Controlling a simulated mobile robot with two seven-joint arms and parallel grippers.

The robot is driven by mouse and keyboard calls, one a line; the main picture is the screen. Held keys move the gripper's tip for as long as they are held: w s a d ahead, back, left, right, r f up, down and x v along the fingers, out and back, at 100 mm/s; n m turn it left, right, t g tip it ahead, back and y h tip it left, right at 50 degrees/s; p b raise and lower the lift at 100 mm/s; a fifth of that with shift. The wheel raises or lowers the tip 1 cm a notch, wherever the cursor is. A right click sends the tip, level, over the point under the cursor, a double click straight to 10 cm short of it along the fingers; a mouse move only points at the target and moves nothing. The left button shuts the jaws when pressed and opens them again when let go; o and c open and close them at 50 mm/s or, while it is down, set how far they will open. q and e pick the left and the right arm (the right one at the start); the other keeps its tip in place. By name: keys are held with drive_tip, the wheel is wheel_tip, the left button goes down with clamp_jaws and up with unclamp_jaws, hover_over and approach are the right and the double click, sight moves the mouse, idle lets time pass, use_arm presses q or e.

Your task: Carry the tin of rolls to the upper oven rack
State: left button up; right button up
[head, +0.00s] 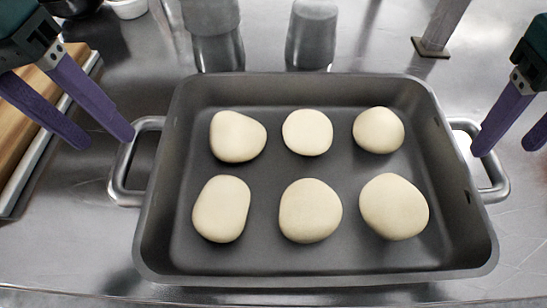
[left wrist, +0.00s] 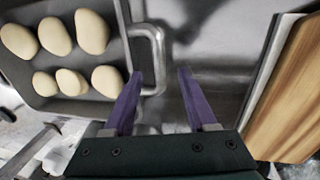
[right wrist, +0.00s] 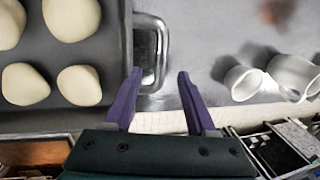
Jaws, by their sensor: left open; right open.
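The grey tin (head: 310,88) stands on the steel counter with several pale dough rolls (head: 310,210) in two rows. It has a loop handle at each end. My left gripper (head: 106,141) is open at the left handle (head: 118,185); in the left wrist view the handle's outer bar (left wrist: 160,50) lines up between the fingers. My right gripper (head: 504,150) is open at the right handle (head: 500,178); in the right wrist view that handle (right wrist: 163,45) lines up between the fingertips. I cannot tell how far the fingertips are above the handles. No oven rack shows.
A wooden board (head: 14,130) on a metal tray lies left of the tin. Two metal cylinders (head: 311,35) stand just behind it. A post with a flat foot (head: 432,47) is at the back right. White cups (right wrist: 245,80) show in the right wrist view.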

sight(121, 151)
use_arm(q)
drive_tip(key=f, duration=0.2)
drive_tip(key=d+f, duration=0.1)
drive_tip(key=f, duration=0.2)
drive_tip(key=shift+d+f, duration=0.1)
drive_tip(key=shift+f, duration=0.25)
use_arm(e)
drive_tip(key=x, duration=0.5)
drive_tip(key=shift+d+f, duration=0.15)
drive_tip(key=shift+f, duration=0.2)
use_arm(q)
drive_tip(key=c, duration=0.9)
use_arm(e)
clamp_jaws()
use_arm(q)
clamp_jaws()
drive_tip(key=shift+r, duration=0.15)
use_arm(e)
drive_tip(key=shift+r, duration=0.1)
